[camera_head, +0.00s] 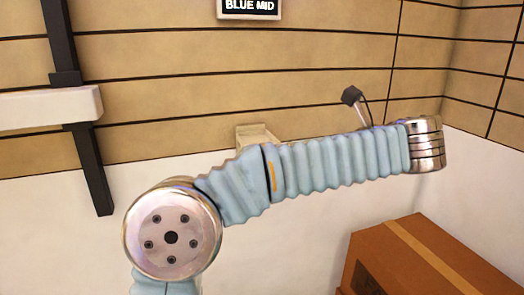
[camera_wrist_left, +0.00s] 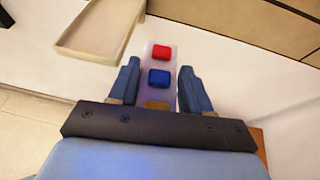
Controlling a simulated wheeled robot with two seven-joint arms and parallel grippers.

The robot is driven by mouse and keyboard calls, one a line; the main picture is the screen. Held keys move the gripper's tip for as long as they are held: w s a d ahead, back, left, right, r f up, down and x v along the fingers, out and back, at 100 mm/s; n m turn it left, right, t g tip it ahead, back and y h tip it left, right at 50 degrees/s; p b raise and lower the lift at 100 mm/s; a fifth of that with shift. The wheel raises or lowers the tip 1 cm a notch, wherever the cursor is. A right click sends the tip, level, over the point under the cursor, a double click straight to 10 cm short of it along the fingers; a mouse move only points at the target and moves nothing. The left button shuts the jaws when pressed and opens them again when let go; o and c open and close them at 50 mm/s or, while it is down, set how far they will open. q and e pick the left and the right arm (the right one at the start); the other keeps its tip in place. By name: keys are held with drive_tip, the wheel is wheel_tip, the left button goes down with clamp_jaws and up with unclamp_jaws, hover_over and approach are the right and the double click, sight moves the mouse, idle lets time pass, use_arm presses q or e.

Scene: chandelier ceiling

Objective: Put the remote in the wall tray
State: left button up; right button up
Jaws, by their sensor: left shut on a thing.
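The remote (camera_wrist_left: 160,64) is a pale bar with red, blue and yellowish buttons. In the left wrist view it lies between the two blue fingers of my left gripper (camera_wrist_left: 159,75), which is shut on it. Its far end points up the picture, close to a beige, shallow open tray (camera_wrist_left: 112,52) at the upper left. The tray's visible floor is bare, and the remote appears outside its rim. In the head view, part of a beige tray (camera_head: 254,132) shows on the wall behind my left arm; the rest is hidden. My left gripper and the remote do not show there. My right gripper is in neither view.
A sign reading "BLUE MID" (camera_head: 249,7) hangs high on the wood-slat wall. A white shelf (camera_head: 45,107) on a black post (camera_head: 95,165) is at the left. A cardboard box (camera_head: 420,255) stands at the lower right. The white lower wall is bare.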

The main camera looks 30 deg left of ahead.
use_arm(q)
drive_tip(key=s+a+r+m+t, duration=0.1)
drive_tip(key=s+a+r, duration=0.1)
drive_tip(key=s+r, duration=0.4)
drive_tip(key=s+a+r, duration=0.3)
drive_tip(key=s+r, duration=0.1)
drive_tip(key=r, duration=0.4)
drive_tip(key=shift+h, duration=0.3)
drive_tip(key=f+x, duration=0.1)
drive_tip(key=x, duration=0.4)
drive_tip(key=d+b+x, duration=0.1)
drive_tip(key=x, duration=0.4)
drive_tip(key=f+x, duration=0.1)
drive_tip(key=x, duration=0.4)
drive_tip(key=shift+w+d+f, duration=0.1)
drive_tip(key=shift+d+f, duration=0.25)
drive_tip(key=shift+f, duration=0.05)
drive_tip(key=shift+w+a+f, duration=0.25)
drive_tip(key=shift+f, duration=0.2)
wheel_tip(320, 180, down, 3)
drive_tip(key=shift+w+a+r+b, duration=0.1)
drive_tip(key=shift+a+b, duration=0.05)
drive_tip(key=shift+b, duration=0.6)
drive_tip(key=shift+f, duration=0.25)
drive_tip(key=shift+f, duration=0.15)
drive_tip(key=o, duration=1.2)
drive_tip(key=shift+c, duration=0.2)
